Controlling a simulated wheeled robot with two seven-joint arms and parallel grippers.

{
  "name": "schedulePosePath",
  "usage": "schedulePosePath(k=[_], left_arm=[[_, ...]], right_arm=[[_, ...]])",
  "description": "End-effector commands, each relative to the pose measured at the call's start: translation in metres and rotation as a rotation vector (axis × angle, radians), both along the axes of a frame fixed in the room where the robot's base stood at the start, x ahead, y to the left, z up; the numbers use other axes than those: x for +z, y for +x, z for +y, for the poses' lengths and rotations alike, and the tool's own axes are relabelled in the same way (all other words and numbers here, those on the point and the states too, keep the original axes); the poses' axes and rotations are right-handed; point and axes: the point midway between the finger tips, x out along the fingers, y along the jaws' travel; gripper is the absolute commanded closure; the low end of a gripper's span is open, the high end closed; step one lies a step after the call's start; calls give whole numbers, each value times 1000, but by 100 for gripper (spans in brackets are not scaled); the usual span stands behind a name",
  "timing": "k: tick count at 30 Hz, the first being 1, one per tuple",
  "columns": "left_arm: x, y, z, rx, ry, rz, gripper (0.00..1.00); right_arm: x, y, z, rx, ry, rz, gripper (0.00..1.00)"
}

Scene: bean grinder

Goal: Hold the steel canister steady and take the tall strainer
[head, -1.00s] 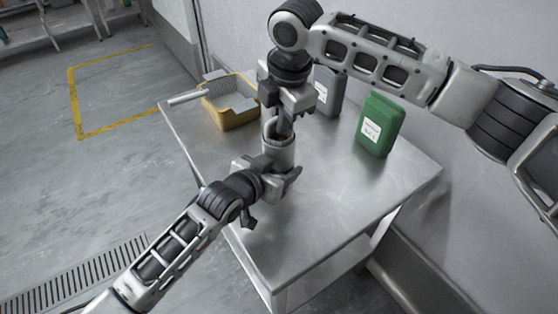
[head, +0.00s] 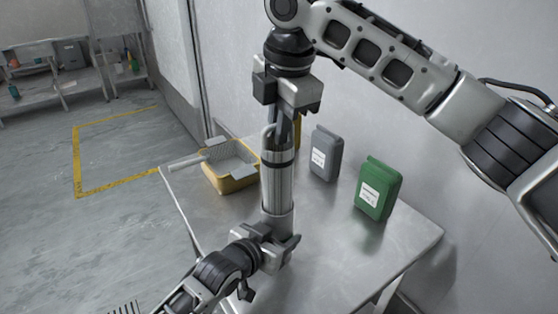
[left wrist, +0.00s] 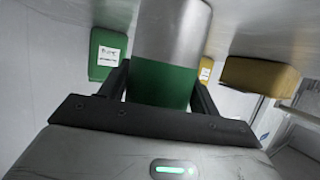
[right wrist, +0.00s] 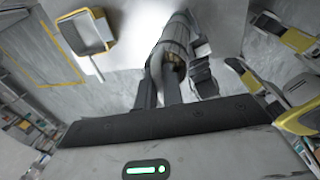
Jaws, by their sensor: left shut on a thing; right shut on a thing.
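The steel canister (head: 277,222) stands upright near the table's front left edge. My left gripper (head: 277,243) is shut on it low down, and its shiny side also shows between the fingers in the left wrist view (left wrist: 172,30). The tall strainer (head: 277,180) is a grey upright cylinder with a dark band near its top. It stands well up out of the canister's mouth; its lower end is hidden, so I cannot tell how much is still inside. My right gripper (head: 282,122) is shut on its looped handle (right wrist: 156,68) from above.
A yellow bin (head: 232,187) with a mesh scoop stands at the left, its handle over the table edge. A grey container (head: 323,155) and a green container (head: 377,190) stand right; a yellow one (head: 297,132) is partly hidden behind the strainer. The front right steel table (head: 345,245) is clear.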

Motion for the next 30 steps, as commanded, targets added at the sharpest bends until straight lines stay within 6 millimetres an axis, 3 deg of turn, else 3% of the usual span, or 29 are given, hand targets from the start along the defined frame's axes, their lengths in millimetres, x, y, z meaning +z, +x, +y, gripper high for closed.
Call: schedulePosePath(k=[3,9,19,20,22,30], left_arm=[[-1,0,0,0,2,2,67],[-1,-1,0,0,2,2,67],[-1,-1,0,-1,1,3,67],[-1,-1,0,-1,1,3,32],[-1,-1,0,-1,1,3,13],[0,0,0,0,1,1,12]], right_arm=[[26,0,1,-1,3,-2,100],[47,0,0,1,1,0,100],[51,0,0,0,1,1,100],[51,0,0,0,1,1,100],[51,0,0,0,1,1,100],[51,0,0,0,1,1,100]])
